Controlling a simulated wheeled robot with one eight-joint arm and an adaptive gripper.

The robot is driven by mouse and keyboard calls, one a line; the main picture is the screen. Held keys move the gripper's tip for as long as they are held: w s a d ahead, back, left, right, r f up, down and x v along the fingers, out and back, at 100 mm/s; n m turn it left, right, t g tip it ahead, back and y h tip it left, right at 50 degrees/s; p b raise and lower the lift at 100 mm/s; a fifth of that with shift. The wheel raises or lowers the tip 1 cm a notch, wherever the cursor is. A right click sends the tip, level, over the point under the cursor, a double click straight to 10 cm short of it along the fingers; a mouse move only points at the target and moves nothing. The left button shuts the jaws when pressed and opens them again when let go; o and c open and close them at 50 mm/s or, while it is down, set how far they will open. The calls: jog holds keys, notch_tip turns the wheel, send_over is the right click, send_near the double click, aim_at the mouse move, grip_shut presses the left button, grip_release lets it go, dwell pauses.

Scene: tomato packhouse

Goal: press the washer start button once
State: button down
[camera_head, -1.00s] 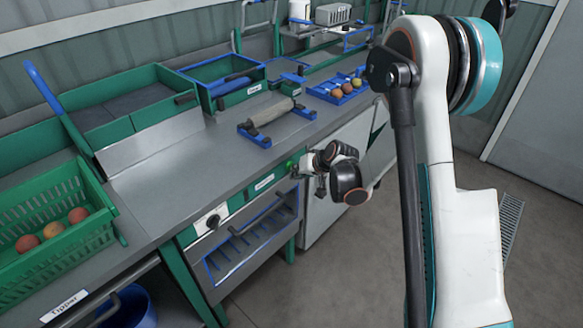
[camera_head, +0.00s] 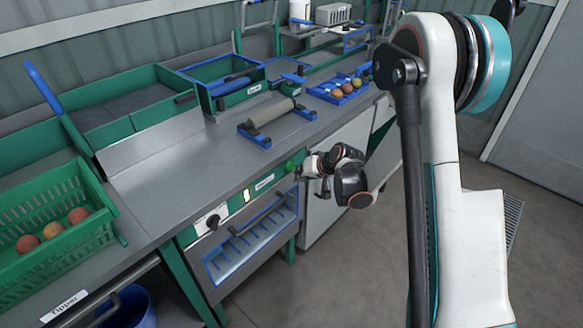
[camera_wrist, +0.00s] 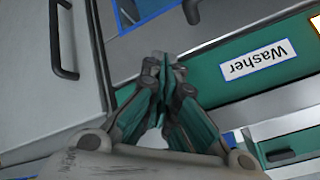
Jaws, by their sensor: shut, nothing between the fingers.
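The washer's green front panel (camera_head: 233,206) carries a white "Washer" label (camera_head: 264,182), also seen in the wrist view (camera_wrist: 254,64). A round green button (camera_head: 290,165) sits at the panel's right end; it is hidden behind my fingers in the wrist view. My gripper (camera_head: 304,165) is shut and empty, just right of the button. I cannot tell for sure whether its tips (camera_wrist: 162,62) touch it. A small pale yellow lamp (camera_head: 246,196) is lit left of the label. The wrist view shows its edge (camera_wrist: 316,22).
A black knob (camera_head: 213,221) is on the panel's left. Below is a blue-framed washer window (camera_head: 250,242) with a handle. On the counter above are a roller on blue stands (camera_head: 270,112) and a blue tray (camera_head: 337,95) with fruit. A green crate (camera_head: 60,215) stands left.

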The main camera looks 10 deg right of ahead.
jog(key=shift+s, duration=0.1)
jog(key=s+d, duration=0.1)
jog(key=s, duration=0.1)
jog(key=s+d, duration=0.2)
dwell(0.6)
dwell(0.6)
jog(key=s+a+r+h, duration=0.1)
jog(key=s+r, duration=0.5)
jog(key=r, duration=0.3)
jog(key=s+a+r+h, duration=0.1)
jog(key=s+r, duration=0.4)
jog(key=r, duration=0.3)
jog(key=s+r+h, duration=0.1)
jog(key=s+r, duration=0.2)
jog(key=s, duration=0.7)
jog(key=s+d+r+n+h, duration=0.1)
jog(key=s+r, duration=0.2)
jog(key=s, duration=0.7)
jog(key=shift+s+d, duration=0.15)
jog(key=shift+d, duration=0.05)
